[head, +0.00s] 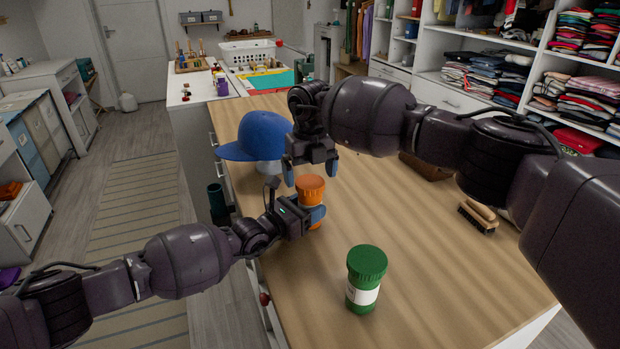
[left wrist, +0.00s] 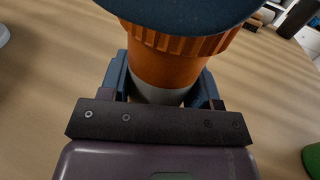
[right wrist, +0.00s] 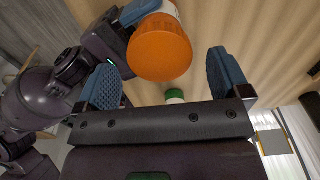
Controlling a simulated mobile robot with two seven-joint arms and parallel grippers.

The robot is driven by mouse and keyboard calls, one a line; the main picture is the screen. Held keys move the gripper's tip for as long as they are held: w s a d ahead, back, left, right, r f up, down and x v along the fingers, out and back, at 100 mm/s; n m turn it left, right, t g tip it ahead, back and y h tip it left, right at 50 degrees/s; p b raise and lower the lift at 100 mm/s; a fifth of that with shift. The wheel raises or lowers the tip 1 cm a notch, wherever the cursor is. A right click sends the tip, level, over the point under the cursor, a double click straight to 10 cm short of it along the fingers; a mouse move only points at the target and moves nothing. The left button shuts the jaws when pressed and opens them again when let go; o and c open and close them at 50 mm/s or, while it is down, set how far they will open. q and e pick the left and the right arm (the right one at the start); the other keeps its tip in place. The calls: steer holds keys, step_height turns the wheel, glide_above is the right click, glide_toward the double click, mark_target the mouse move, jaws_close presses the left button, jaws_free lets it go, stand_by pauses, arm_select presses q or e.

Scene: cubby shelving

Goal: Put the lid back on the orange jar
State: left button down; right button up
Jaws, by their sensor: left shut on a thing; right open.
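The orange jar (head: 311,219) stands at the left side of the wooden counter, its body partly hidden by my left gripper. Its ribbed orange lid (head: 310,184) sits on top and looks level; I cannot tell how tightly it is seated. My left gripper (head: 295,199) is shut around the jar body below the lid, as the left wrist view (left wrist: 160,82) also shows. My right gripper (head: 310,168) is open just above the lid, fingers pointing down. In the right wrist view the lid's top (right wrist: 160,48) shows between and beyond the open fingers, with no contact visible.
A green-lidded jar (head: 366,279) stands nearer on the counter (head: 440,280). A blue cap (head: 258,137) on a pale stand is close behind the grippers. A brush (head: 478,216) lies at the right. The middle of the counter is clear.

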steer(key=shift+r, duration=1.35)
steer(key=shift+c, duration=0.4)
steer(key=shift+a+r, duration=0.1)
steer(key=shift+a+r, duration=0.15)
steer(key=shift+r, duration=0.15)
steer(key=shift+r+n, duration=0.35)
steer(key=shift+n, duration=0.05)
steer(key=n, duration=0.2)
steer(key=r+n, duration=0.1)
steer(key=shift+r+n, duration=0.3)
steer(key=shift+n, duration=0.1)
steer(key=shift+r+n, duration=0.2)
steer(key=shift+n, duration=0.9)
steer(key=shift+d+n, duration=0.2)
steer(key=shift+n, duration=0.9)
